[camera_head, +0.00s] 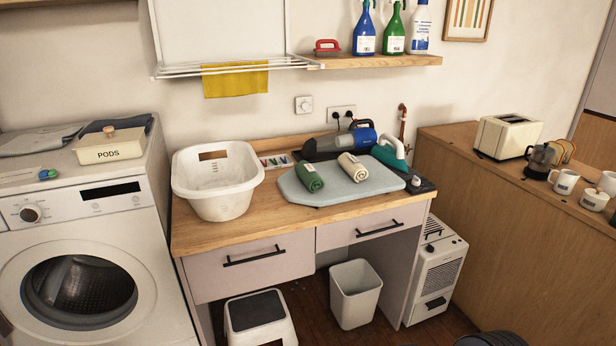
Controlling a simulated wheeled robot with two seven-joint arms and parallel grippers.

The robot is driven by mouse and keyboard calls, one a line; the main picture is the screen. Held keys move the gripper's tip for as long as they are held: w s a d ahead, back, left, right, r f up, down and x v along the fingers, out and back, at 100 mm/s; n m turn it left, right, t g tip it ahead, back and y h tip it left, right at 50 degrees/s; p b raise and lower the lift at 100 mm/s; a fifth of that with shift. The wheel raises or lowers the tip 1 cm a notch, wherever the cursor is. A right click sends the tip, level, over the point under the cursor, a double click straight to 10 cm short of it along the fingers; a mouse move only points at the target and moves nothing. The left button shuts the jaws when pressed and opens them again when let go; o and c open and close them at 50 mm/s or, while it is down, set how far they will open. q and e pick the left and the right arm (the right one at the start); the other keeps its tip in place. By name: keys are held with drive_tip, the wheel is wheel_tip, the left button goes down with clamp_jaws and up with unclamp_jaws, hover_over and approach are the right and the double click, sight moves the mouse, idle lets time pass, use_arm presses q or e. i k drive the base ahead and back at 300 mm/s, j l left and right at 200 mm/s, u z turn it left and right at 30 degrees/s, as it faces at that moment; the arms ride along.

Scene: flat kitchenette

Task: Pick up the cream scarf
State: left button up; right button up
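A cream scarf (353,167), rolled up with a small dark tag on it, lies on the light blue-grey ironing pad (340,193) on the wooden worktop. A green rolled scarf (309,177) lies just to its left, a small gap apart.
A white laundry basket (217,180) stands left of the pad. Behind the scarves are a handheld vacuum (338,142) and a teal iron (390,152). A shelf (375,61) with bottles hangs above. Bare worktop (245,233) runs along the front.

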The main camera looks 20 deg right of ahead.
sight(350, 164)
drive_tip(key=i+l+z, duration=0.25)
drive_tip(key=i+l, duration=0.4)
drive_tip(key=l, duration=0.25)
drive_tip(key=i+l+z, duration=0.25)
drive_tip(key=i+l, duration=0.5)
drive_tip(key=i+l+u, duration=0.3)
drive_tip(key=l, duration=0.3)
drive_tip(key=i+l+u, duration=0.1)
drive_tip(key=i+l, duration=0.2)
drive_tip(key=i+l+u, duration=0.15)
drive_tip(key=l, duration=0.25)
